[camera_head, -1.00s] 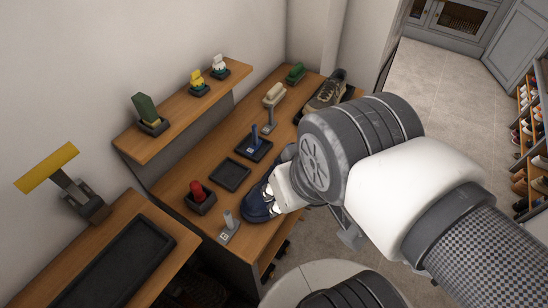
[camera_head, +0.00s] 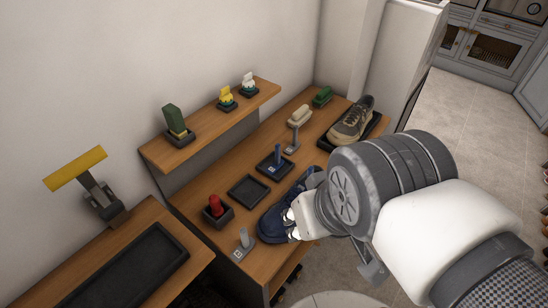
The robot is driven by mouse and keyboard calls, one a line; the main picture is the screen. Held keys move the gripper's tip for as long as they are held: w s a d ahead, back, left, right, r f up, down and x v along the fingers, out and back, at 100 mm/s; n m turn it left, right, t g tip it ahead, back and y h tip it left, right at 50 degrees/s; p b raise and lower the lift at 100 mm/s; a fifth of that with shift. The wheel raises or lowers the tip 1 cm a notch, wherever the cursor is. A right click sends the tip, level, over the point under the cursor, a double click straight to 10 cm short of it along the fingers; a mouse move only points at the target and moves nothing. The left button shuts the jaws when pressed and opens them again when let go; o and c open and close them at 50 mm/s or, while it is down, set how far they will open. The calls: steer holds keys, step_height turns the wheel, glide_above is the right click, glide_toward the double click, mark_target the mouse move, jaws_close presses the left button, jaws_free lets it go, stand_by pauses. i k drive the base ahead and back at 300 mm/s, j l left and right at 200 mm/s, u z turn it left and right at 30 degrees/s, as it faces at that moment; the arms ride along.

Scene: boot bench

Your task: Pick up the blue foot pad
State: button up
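A blue upright piece with a knob-like stem (camera_head: 278,153) stands in a dark square tray (camera_head: 266,170) on the wooden bench. It is the only blue piece of that kind in view; whether its base is a pad cannot be made out. My gripper (camera_head: 294,216) is at the right of the bench, low over a dark blue shoe (camera_head: 272,224), nearer the camera than the blue piece and apart from it.
An empty dark tray (camera_head: 248,190) and a red piece (camera_head: 214,205) in a holder lie left of the shoe. A tan shoe (camera_head: 352,121), a cream brush (camera_head: 299,116) and a green block (camera_head: 322,96) stand farther back. A raised shelf (camera_head: 205,140) runs along the wall.

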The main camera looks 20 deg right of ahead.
mark_target(279, 163)
steer(key=i+l+u, duration=0.25)
steer(key=l, duration=0.3)
steer(key=i+l+u, duration=0.3)
steer(key=l, duration=0.35)
